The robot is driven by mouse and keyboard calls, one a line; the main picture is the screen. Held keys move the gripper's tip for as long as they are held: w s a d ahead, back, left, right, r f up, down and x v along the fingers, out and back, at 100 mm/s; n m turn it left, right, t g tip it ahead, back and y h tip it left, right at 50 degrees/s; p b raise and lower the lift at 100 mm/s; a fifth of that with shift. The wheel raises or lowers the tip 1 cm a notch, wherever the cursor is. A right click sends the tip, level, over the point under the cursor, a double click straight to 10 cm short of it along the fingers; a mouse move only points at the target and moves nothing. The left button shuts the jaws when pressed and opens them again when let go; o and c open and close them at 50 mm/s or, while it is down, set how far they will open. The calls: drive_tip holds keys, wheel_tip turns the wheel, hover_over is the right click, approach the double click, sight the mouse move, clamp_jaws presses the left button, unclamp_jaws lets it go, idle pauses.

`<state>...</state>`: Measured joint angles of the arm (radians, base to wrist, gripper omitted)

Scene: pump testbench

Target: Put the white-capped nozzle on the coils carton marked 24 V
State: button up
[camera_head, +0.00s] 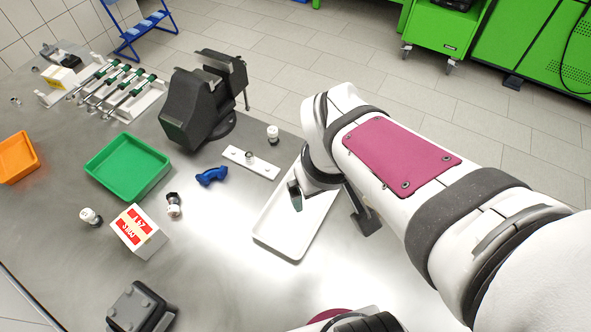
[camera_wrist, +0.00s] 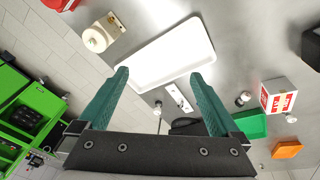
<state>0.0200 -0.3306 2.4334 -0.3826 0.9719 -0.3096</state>
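The coils carton (camera_head: 133,228) is a white box with a red-and-white "24 V" label on the bench at lower left; in the wrist view it is at the right (camera_wrist: 281,98). Small white-and-dark nozzle-like parts stand at its left (camera_head: 90,217), by its upper right (camera_head: 173,205) and behind the white tray (camera_head: 273,133). Another small part (camera_head: 249,157) is on a white strip. I cannot tell surely which is the white-capped nozzle. Nothing rests on the carton. My gripper (camera_wrist: 160,73) is open and empty over the white tray (camera_head: 275,236), its teal fingers apart.
A blue part (camera_head: 211,175) lies left of the white strip (camera_head: 233,153). A black vise (camera_head: 200,103) stands behind. A green tray (camera_head: 112,177), an orange tray (camera_head: 14,160) and a dark block (camera_head: 140,308) are on the left. Bare bench lies between carton and white tray.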

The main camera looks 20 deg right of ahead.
drive_tip(key=s+a+m+g+y, duration=0.1)
drive_tip(key=s+a+m, duration=0.1)
drive_tip(key=s, duration=0.1)
drive_tip(key=s+a+m+y, duration=0.1)
drive_tip(key=s+a+m, duration=0.1)
drive_tip(key=s, duration=0.2)
drive_tip(key=s+a+m+g, duration=0.1)
drive_tip(key=s+a+m, duration=0.1)
drive_tip(key=s, duration=0.1)
drive_tip(key=shift+s+m+g+y, duration=0.3)
drive_tip(key=shift+m+y, duration=0.1)
drive_tip(key=c, duration=0.7)
drive_tip(key=shift+c, duration=0.2)
drive_tip(key=shift+w, duration=0.1)
drive_tip(key=n+h, duration=0.1)
drive_tip(key=n, duration=0.5)
hover_over(172, 209)
drive_tip(key=s, duration=0.1)
wheel_tip(172, 209, down, 7)
drive_tip(key=f, duration=0.9)
drive_tip(key=w+f, duration=0.1)
drive_tip(key=f, duration=0.4)
drive_tip(key=shift+f, duration=0.25)
